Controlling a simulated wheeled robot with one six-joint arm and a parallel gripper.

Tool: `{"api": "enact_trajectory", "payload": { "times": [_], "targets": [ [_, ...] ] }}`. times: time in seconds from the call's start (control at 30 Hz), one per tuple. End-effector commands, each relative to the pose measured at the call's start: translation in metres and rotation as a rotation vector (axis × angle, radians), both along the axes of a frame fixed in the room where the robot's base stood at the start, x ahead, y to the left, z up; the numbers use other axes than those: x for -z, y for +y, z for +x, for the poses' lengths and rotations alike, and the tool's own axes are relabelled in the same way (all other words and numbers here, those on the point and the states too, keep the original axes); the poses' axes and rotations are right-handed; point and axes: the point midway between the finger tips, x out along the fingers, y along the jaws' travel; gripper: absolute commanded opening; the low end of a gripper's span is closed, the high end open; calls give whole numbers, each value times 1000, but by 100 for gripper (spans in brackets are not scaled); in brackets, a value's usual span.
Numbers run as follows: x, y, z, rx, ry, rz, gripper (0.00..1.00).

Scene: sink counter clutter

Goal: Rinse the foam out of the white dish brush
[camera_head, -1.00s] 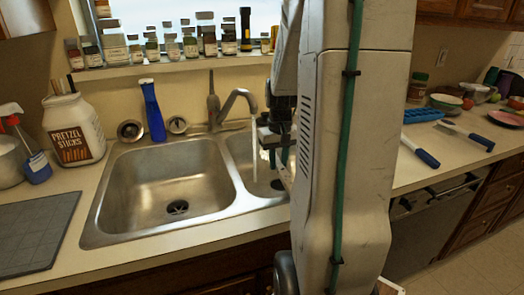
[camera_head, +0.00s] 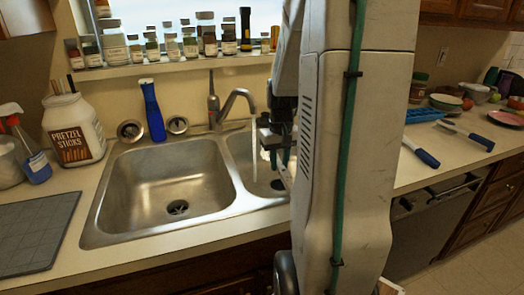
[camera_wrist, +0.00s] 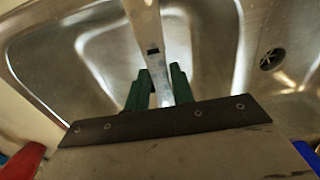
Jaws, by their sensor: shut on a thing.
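My gripper (camera_wrist: 160,92) is shut on the pale handle of the white dish brush (camera_wrist: 150,45), which runs between its green fingers toward the top edge in the wrist view. The brush head is out of that view. In the head view, my gripper (camera_head: 276,150) is over the right basin (camera_head: 240,160), partly hidden by my arm. A small white part of the brush (camera_head: 265,155) shows beside it, close to the thin water stream under the faucet (camera_head: 236,98). I cannot tell whether the water touches the bristles or how much foam is on them.
The left basin (camera_head: 150,200) is empty. A blue bottle (camera_head: 153,112) stands behind it. A pretzel jar (camera_head: 75,130) and a spray bottle (camera_head: 30,150) stand at left. Blue-handled utensils (camera_head: 421,151) lie on the right counter. Small jars line the sill.

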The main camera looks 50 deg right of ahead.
Motion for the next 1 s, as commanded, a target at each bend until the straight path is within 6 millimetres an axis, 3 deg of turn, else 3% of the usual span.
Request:
{"api": "enact_trajectory", "payload": {
  "times": [0.43,1.0],
  "targets": [
    [-2,0,-2,1,-1,-1,5],
    [-36,13,-42,1,-1,-2,5]
  ]
}}
